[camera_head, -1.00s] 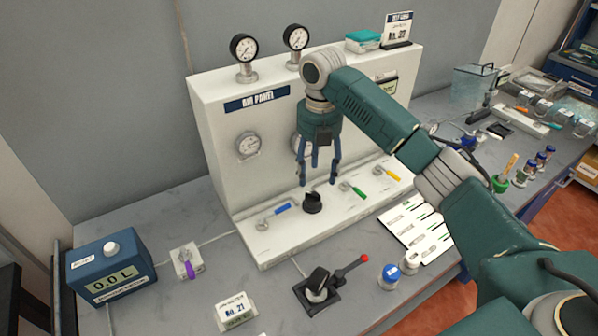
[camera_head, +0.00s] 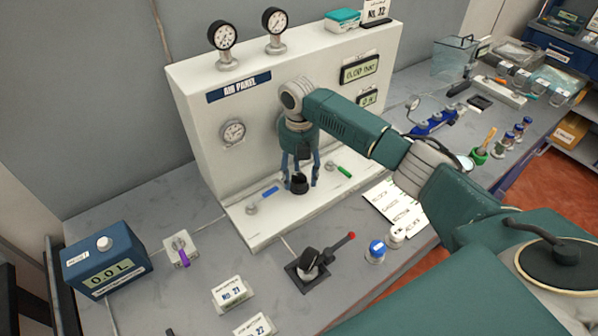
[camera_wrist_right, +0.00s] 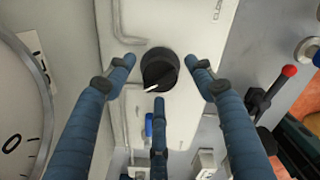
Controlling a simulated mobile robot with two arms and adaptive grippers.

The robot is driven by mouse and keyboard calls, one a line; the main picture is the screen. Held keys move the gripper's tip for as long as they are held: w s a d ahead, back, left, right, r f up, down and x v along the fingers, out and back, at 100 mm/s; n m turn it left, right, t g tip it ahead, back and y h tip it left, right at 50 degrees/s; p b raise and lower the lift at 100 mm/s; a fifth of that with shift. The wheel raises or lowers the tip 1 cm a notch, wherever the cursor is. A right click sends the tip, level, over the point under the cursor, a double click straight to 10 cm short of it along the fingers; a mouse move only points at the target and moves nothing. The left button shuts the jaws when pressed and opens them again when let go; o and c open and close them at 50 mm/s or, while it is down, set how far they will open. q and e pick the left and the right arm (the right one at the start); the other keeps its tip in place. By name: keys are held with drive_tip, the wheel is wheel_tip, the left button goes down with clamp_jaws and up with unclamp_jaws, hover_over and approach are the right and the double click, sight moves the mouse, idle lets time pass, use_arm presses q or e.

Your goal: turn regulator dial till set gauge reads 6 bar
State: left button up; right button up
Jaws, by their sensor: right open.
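The black regulator dial (camera_head: 299,183) stands on the white ledge at the foot of the air panel (camera_head: 190,85). It also shows in the right wrist view (camera_wrist_right: 159,70), with a white pointer mark toward its lower left. My right gripper (camera_head: 300,178) is open, fingers pointing down around the dial. In the wrist view its fingers (camera_wrist_right: 160,75) stand apart from the dial on several sides. Two black-rimmed gauges (camera_head: 222,37) and (camera_head: 274,20) stand on the panel top, and a pale gauge (camera_head: 232,132) is on its face. Their readings are too small to tell. My left gripper is not in view.
A blue-handled valve (camera_head: 268,193) and a green-handled valve (camera_head: 341,171) flank the dial. A black lever with a red knob (camera_head: 351,236) is in front. A blue box reading 0.0 L (camera_head: 108,262) stands at left. Digital displays (camera_head: 360,69) are on the panel's right.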

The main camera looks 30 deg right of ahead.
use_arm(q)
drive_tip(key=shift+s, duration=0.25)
use_arm(e)
drive_tip(key=shift+f, duration=0.1)
drive_tip(key=shift+c, duration=1)
drive_tip(key=c, duration=0.9)
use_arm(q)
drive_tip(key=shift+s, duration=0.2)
use_arm(e)
drive_tip(key=shift+c, duration=0.2)
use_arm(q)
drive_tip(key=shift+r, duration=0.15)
